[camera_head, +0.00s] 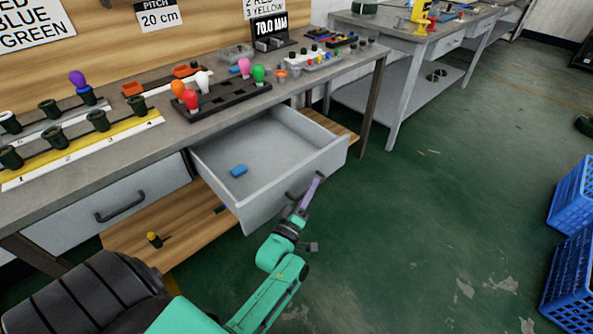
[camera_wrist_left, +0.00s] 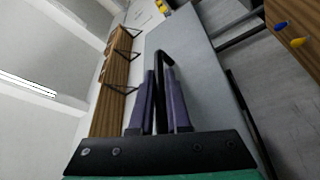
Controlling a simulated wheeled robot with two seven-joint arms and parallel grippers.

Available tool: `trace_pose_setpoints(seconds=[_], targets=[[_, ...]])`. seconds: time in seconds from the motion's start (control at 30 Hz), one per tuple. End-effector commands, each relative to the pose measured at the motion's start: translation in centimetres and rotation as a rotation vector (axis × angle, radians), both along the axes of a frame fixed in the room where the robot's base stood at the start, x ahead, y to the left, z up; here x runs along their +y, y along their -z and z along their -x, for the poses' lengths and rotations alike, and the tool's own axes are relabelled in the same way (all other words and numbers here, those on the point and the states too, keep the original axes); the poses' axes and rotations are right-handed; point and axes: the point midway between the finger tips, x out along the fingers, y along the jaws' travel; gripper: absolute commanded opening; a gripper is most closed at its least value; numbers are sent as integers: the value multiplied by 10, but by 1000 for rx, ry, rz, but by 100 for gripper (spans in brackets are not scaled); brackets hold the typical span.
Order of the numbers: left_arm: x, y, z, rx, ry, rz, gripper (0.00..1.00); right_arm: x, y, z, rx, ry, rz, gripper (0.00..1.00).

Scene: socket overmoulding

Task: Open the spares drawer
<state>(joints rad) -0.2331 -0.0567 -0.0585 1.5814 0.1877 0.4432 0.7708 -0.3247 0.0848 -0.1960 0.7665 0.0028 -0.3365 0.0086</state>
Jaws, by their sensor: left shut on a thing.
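The spares drawer (camera_head: 285,205) is a grey drawer under the workbench, pulled well out. A small blue piece (camera_head: 239,171) lies on its floor near the left side. My left gripper (camera_head: 313,188) is at the drawer's front, with its purple fingers shut on the dark handle (camera_head: 292,193). In the left wrist view the fingers (camera_wrist_left: 162,100) close on the black bar handle (camera_wrist_left: 161,62), with the grey drawer front (camera_wrist_left: 205,75) beyond. My right gripper does not show in either view.
A second drawer (camera_head: 133,195) to the left is shut. The bench top (camera_head: 190,132) carries a dark rack of coloured bulbs (camera_head: 222,99) and a yellow numbered strip (camera_head: 90,150). Blue crates (camera_head: 571,270) stand at the right. The green floor between is clear.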

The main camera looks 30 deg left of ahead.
Motion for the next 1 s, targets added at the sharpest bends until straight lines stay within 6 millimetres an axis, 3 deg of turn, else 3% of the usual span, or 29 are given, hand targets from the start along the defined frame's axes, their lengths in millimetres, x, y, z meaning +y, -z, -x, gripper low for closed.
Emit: trace_pose_setpoints(seconds=[0.23,0.67,0.7,0.73,1.0], targets=[[-21,0,7,2,0,1,0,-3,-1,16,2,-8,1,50],[-23,1,8,2,-1,0,0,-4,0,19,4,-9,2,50],[-23,1,7,2,-1,0,30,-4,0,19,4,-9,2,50],[-23,1,7,1,-1,0,42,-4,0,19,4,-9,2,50],[-23,1,7,0,0,0,45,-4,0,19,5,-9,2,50]])
